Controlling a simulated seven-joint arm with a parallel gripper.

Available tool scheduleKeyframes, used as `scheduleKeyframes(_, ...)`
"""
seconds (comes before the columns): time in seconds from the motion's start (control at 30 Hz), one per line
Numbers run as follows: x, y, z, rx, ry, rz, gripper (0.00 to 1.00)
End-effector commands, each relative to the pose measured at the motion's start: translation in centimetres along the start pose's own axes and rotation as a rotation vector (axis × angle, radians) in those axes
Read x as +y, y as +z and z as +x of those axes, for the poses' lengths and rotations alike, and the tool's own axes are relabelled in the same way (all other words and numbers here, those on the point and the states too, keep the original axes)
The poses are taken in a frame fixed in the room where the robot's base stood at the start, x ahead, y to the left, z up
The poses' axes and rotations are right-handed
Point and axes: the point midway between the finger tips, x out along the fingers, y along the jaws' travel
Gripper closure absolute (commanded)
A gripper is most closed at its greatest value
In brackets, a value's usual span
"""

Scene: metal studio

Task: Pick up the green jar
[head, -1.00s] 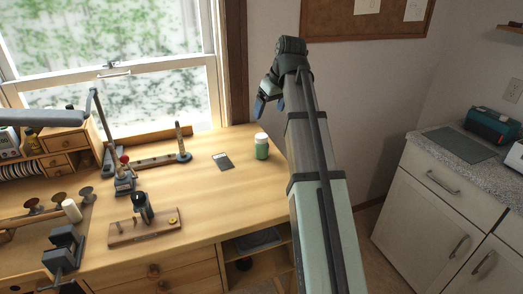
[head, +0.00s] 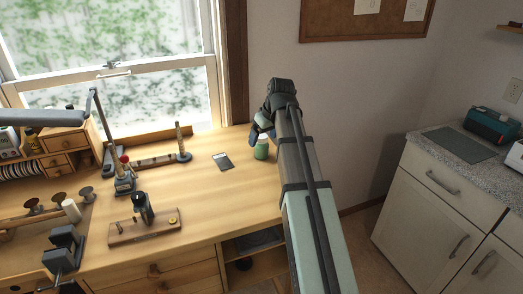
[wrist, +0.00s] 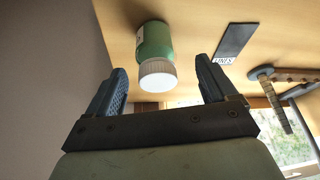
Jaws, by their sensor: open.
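The green jar (head: 261,150) with a white ribbed lid stands on the wooden workbench near its right end, by the wall. In the head view my gripper (head: 258,131) is at the jar, covering part of its lid. In the wrist view the jar (wrist: 155,50) shows beyond the gap between my two blue fingers, its white lid nearest the camera. The fingers (wrist: 160,88) are open and spread wider than the jar. No finger visibly touches it.
A small dark card (head: 223,161) lies left of the jar. The bench front right of centre is clear. A wall stands behind the jar.

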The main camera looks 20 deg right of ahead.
Motion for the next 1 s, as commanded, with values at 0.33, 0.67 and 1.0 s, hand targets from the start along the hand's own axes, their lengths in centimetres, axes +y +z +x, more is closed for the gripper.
scheduleKeyframes(0.33, 0.2, 0.1, 1.5, -0.001, 0.0, 0.0, 0.15)
scheduleKeyframes(0.67, 0.5, 0.2, 5.1, -0.001, -0.001, -0.001, 0.15)
scheduleKeyframes(1.0, 0.5, 0.2, 5.4, 0.0, 0.0, 0.0, 0.21)
